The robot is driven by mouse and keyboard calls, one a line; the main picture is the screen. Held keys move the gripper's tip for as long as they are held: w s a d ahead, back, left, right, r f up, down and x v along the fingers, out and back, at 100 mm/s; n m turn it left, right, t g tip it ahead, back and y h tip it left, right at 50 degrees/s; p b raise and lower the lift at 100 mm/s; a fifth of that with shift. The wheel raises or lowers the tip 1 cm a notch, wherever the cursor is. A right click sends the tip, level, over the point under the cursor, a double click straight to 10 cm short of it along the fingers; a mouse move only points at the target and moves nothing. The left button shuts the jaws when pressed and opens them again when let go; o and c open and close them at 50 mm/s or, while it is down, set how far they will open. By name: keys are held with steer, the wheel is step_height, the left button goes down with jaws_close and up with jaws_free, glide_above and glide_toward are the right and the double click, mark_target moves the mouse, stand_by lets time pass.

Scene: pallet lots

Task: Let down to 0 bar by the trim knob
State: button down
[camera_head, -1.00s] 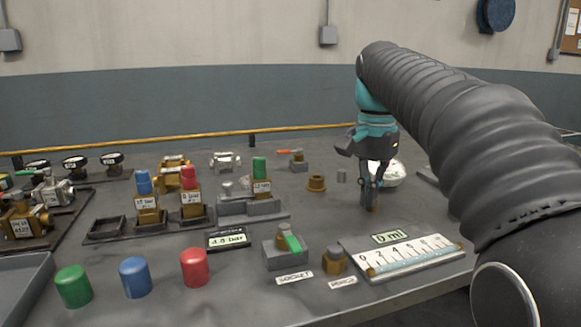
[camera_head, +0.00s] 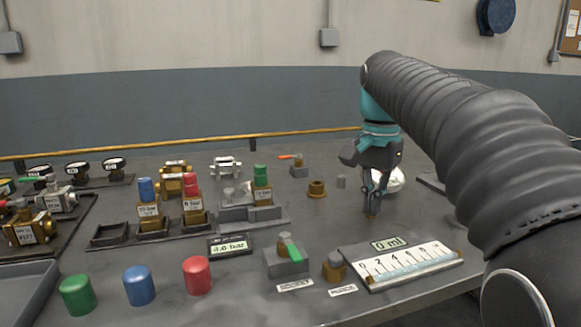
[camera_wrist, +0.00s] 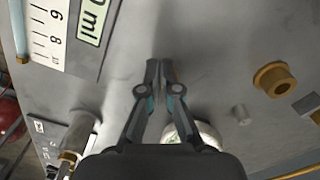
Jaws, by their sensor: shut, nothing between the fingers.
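My gripper (camera_head: 371,212) points straight down over the bench, right of centre, with its fingers together and empty. The pressure readout (camera_head: 230,247) at mid-bench seems to show 4.6 bar in small digits. Right of it is a grey block with a green lever (camera_head: 290,247), behind the SOCKET label (camera_head: 295,285). A brass hex fitting (camera_head: 334,265) stands behind the PURGE label (camera_head: 343,290).
A ruled scale plate (camera_head: 415,268) with a 0 ml display lies in front of my gripper. A brass collar (camera_head: 317,189) and small grey cylinder (camera_head: 341,182) stand left; a round white object (camera_head: 393,180) is close behind. Green, blue and red caps (camera_head: 197,275) stand front left.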

steer(key=shift+s, duration=0.1)
steer(key=shift+s+r, duration=0.15)
steer(key=shift+s, duration=0.1)
step_height(320, 180, up, 6)
steer(key=shift+a+f, duration=0.1)
steer(key=shift+f, duration=0.05)
stand_by(0.5)
steer(key=shift+w+d+f+n+b, duration=0.15)
steer(key=shift+f+n+b, duration=0.3)
steer(key=shift+f+n, duration=1.05)
steer(key=shift+w+d+f+n+b, duration=0.1)
steer(key=shift+d+f+n+b, duration=0.3)
steer(key=shift+n, duration=2.1)
steer(key=shift+w+d+f+n+b, duration=0.1)
steer(key=shift+f+n+b, duration=0.45)
steer(key=shift+f+n, duration=1)
steer(key=shift+r+n, duration=0.45)
steer(key=shift+r, duration=0.05)
